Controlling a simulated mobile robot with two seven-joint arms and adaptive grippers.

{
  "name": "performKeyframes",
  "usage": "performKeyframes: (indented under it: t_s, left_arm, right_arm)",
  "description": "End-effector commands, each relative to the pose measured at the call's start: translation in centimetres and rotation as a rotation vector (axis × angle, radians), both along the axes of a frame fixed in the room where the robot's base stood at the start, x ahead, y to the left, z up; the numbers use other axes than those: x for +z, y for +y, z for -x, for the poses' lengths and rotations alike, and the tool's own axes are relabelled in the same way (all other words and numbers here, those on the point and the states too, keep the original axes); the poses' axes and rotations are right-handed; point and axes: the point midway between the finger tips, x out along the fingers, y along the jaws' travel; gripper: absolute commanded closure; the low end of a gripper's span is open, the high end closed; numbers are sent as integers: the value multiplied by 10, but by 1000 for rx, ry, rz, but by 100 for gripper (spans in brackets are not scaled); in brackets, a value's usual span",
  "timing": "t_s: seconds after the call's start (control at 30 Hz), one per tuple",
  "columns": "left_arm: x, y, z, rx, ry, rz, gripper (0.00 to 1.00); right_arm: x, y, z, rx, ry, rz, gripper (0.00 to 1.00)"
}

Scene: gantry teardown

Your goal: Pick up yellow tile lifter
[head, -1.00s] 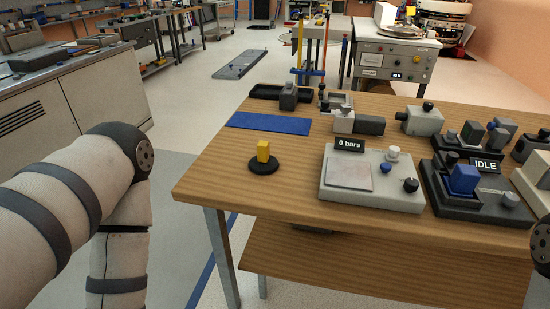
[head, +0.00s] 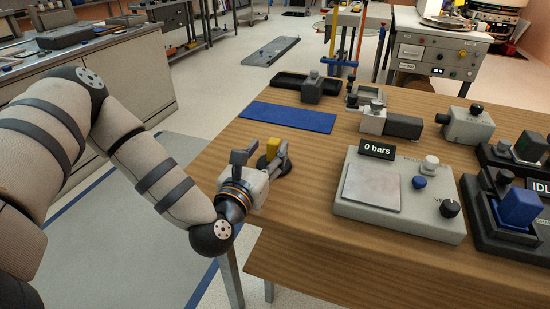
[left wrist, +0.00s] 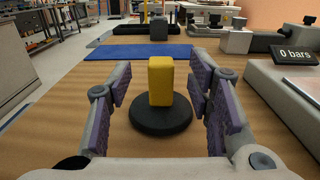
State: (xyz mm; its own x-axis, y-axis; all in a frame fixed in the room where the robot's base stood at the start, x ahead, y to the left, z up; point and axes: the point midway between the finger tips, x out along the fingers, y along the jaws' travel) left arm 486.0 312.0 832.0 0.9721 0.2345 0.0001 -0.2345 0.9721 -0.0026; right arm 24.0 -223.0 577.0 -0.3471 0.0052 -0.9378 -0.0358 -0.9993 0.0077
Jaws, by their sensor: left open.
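The yellow tile lifter is a yellow block handle (head: 273,148) on a round black base, standing upright on the wooden table. In the left wrist view the yellow handle (left wrist: 160,81) and black disc (left wrist: 161,117) sit centred between the open fingers. My left gripper (head: 278,160) is at the lifter, low over the table, with its fingers to either side of the handle. In the left wrist view the purple-padded fingers (left wrist: 161,95) are apart, with gaps to the handle on both sides. The gripper partly hides the black base in the head view. My right gripper is not in view.
A blue mat (head: 288,117) lies behind the lifter, with a black tray (head: 290,80) beyond. A grey device with a "0 bars" sign (head: 377,150) stands to the right. Bare wood (head: 310,200) lies between the lifter and that device.

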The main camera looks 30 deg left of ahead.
Motion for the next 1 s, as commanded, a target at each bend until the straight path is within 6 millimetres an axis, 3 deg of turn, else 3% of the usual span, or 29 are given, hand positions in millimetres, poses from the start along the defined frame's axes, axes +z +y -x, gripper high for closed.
performKeyframes:
  t_s: [0.2, 0.47, 0.67, 1.0]
  left_arm:
    - [-1, 8, -38, -1, -1, -2, 53]
    - [-2, 10, -44, -1, 2, -1, 53]
    - [-2, 10, -43, -1, 2, -1, 99]
    - [-1, 10, -43, -1, 0, -2, 100]
  right_arm:
    - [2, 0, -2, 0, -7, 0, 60]
    - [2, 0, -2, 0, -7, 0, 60]
    - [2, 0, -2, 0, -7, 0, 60]
    - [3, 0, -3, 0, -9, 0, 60]
